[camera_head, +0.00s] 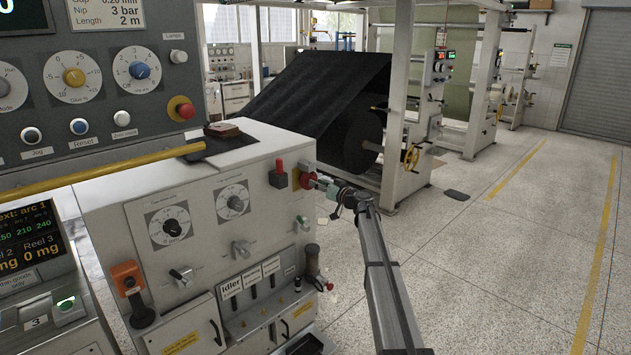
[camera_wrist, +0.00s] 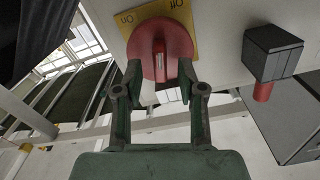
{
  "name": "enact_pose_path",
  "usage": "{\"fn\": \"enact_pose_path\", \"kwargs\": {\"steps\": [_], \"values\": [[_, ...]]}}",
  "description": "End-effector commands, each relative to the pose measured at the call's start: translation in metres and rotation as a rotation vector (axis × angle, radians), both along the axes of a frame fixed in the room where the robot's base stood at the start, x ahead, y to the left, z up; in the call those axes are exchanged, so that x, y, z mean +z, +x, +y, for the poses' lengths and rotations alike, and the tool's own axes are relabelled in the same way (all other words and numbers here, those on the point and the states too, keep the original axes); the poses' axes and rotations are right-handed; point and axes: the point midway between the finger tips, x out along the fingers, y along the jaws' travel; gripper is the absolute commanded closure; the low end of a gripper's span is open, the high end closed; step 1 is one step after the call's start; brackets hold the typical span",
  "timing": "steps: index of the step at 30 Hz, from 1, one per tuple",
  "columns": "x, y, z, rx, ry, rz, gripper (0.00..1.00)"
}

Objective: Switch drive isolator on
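The drive isolator is a red round knob (camera_wrist: 157,38) with a raised grip bar on a yellow plate (camera_wrist: 183,12) marked "On" and "Off". In the wrist view the lettering is upside down and the bar runs roughly up and down. In the head view the knob (camera_head: 307,180) is on the right side of the grey-white cabinet. My gripper (camera_wrist: 158,72) is open, its two fingers on either side of the bar with visible gaps. It also shows in the head view (camera_head: 320,182), close to the knob. Exact fingertip depth and contact cannot be told.
A dark box with a red cylinder (camera_wrist: 270,55) sits beside the knob; it also shows in the head view (camera_head: 279,174). The cabinet front (camera_head: 190,230) carries dials, levers and labels. A yellow rail (camera_head: 110,170) crosses in front. Speckled floor (camera_head: 500,260) is open at the right.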

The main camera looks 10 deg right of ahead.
Motion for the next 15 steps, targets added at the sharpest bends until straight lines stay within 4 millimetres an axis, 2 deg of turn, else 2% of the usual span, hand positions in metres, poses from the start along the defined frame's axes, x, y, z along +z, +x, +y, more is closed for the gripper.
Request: {"fn": "enact_pose_path", "kwargs": {"steps": [1,6,15], "values": [[0.0013,0.0063,0.0037,0.001,0.0,0.001,0.6],[0.0003,0.0136,0.0096,0.001,0.0,0.0,0.6],[-0.0002,0.0145,0.0107,0.0,-0.001,-0.001,0.6]]}}
